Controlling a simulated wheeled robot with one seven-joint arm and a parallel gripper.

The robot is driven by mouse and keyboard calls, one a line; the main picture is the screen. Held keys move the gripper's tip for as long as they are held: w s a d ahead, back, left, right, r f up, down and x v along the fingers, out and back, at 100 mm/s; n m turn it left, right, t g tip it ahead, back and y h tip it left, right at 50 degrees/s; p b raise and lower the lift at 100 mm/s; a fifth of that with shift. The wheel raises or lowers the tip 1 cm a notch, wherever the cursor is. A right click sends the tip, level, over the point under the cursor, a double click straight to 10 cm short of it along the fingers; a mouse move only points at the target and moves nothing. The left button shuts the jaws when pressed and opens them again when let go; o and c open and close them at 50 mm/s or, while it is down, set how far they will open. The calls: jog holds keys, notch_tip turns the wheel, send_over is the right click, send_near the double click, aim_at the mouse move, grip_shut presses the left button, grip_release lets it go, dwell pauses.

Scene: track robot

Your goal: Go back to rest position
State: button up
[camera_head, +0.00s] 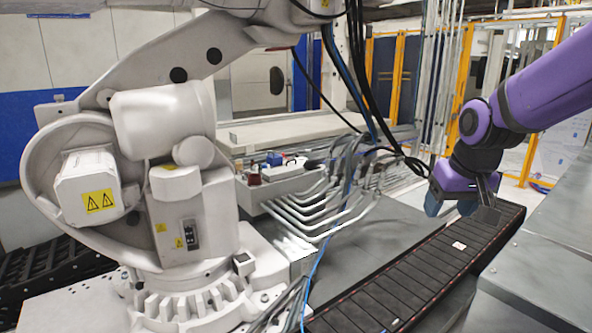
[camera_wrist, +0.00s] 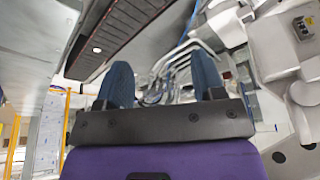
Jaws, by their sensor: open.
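My purple arm reaches in from the right in the head view. My gripper (camera_head: 452,203) hangs at its end, beside and above the far end of the black cable track (camera_head: 400,290). In the wrist view, the two blue fingers of my gripper (camera_wrist: 163,85) stand wide apart with nothing between them. The black track (camera_wrist: 115,35) passes beyond the left finger in that view. Whether a finger touches the track cannot be told.
A large white industrial robot (camera_head: 170,190) fills the left side. Grey bent pipes (camera_head: 315,205) and hanging cables (camera_head: 365,80) stand in the middle. A grey box (camera_head: 285,185) holds small items. A grey metal surface (camera_head: 540,270) lies at the right. Yellow-framed fencing (camera_head: 460,90) stands behind.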

jog(key=s+r, duration=0.3)
jog(key=s, duration=0.7)
jog(key=s+d+r+t, duration=0.1)
jog(key=s+r, duration=0.2)
jog(key=s, duration=0.7)
jog(key=shift+d, duration=0.25)
